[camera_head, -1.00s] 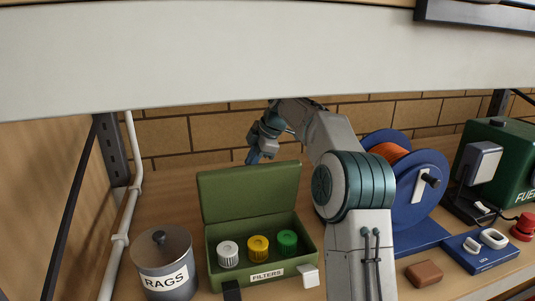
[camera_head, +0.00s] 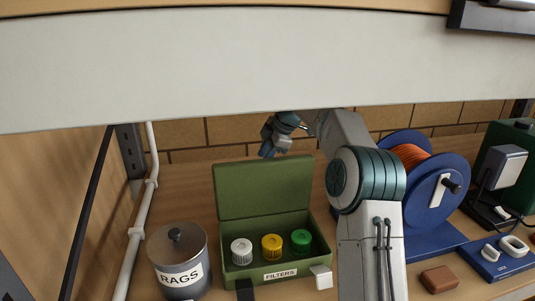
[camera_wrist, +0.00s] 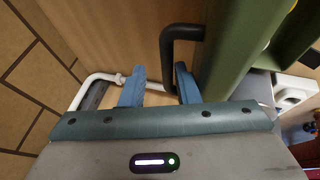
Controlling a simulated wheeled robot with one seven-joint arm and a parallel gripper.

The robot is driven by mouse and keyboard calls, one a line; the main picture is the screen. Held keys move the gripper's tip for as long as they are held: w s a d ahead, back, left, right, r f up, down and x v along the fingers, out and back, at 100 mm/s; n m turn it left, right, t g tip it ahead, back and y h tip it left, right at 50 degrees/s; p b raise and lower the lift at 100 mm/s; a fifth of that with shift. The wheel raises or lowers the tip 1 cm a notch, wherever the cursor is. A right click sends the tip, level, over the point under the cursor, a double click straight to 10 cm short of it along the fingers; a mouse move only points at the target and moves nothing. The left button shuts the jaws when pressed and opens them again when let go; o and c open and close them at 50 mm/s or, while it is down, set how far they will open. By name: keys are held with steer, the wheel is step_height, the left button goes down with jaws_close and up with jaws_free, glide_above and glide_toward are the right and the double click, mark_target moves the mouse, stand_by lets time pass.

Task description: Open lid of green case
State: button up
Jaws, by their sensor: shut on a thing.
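The green case (camera_head: 232,277) stands on the wooden shelf, with a FILTERS label on its front. Its lid (camera_head: 265,187) is open and stands about upright at the back. White, yellow and green caps sit inside. My gripper (camera_head: 268,153) is behind the lid, near its top edge. In the wrist view, my blue fingers (camera_wrist: 159,87) are at the black handle (camera_wrist: 168,52) beside the green lid (camera_wrist: 228,55). My gripper is shut on this handle, whose bar runs between the fingers. The exact contact with the left finger is hard to see.
A grey RAGS canister (camera_head: 180,262) stands left of the case, near a white pipe (camera_head: 143,215). A blue reel (camera_head: 430,205) with orange cord stands right, behind my arm. A brown block (camera_head: 439,279) lies at front right. A pale beam (camera_head: 200,70) crosses above.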

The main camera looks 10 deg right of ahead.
steer(key=shift+w+d, duration=0.15)
steer(key=shift+r, duration=0.3)
steer(key=v, duration=1.3)
steer(key=shift+p, duration=0.45)
steer(key=shift+s+d, duration=0.1)
steer(key=shift+s, duration=0.1)
steer(key=s+d+f+m+t+h+b, duration=0.1)
steer(key=d+f+m+t+h+b, duration=0.25)
steer(key=d, duration=0.55)
steer(key=s+d+f+m+t+h, duration=0.1)
steer(key=d+f+m+t+h, duration=0.1)
steer(key=d+f+m+h, duration=0.35)
steer(key=s+a+f+m+g+y+p, duration=0.1)
steer(key=s+a+f+m, duration=0.2)
steer(key=s, duration=0.9)
steer(key=s+a+f+m+g+y+p, duration=0.1)
steer(key=s+a+f+m+g, duration=0.1)
steer(key=s+a, duration=0.5)
steer(key=s+a+f+m+g+y+p, duration=0.1)
steer(key=s+a+m, duration=0.4)
steer(key=s, duration=1.3)
step_height(320, 180, down, 3)
steer(key=shift+s+r+m+y, duration=0.15)
steer(key=shift+m+y, duration=0.25)
steer(key=shift+y, duration=0.2)
